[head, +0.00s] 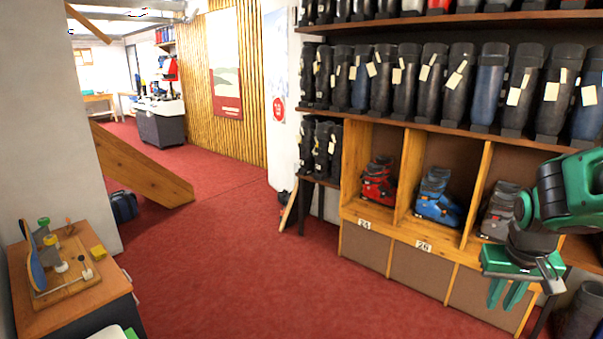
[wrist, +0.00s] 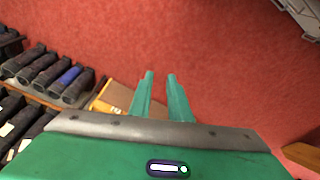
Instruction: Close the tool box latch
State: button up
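I cannot make out a tool box or its latch for certain in either view. My gripper (head: 504,295) hangs at the right of the head view, in front of the boot cubbies, pointing down. In the wrist view its two green fingers (wrist: 161,76) are a little apart, with bare red carpet between the tips. It holds nothing and touches nothing.
Boot shelves (head: 440,118) and cubbies (head: 401,182) line the right. A dark bag (head: 123,206) lies by the wooden ramp (head: 142,170). Red carpet (head: 235,265) is clear between.

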jog(key=s+r+m, duration=0.1)
jog(key=s, duration=0.5)
jog(key=s+r+g+y, duration=0.1)
jog(key=s, duration=0.5)
jog(key=s+a+r+m+g, duration=0.1)
jog(key=s, duration=0.5)
jog(key=shift+s+a+m+y, duration=0.1)
jog(key=shift+m+y, duration=0.2)
jog(key=shift+y, duration=0.1)
jog(key=shift+c, duration=0.3)
jog(key=shift+s+a, duration=0.1)
jog(key=shift+s, duration=0.2)
grip_shut()
jog(key=shift+s, duration=0.1)
jog(key=shift+s, duration=0.15)
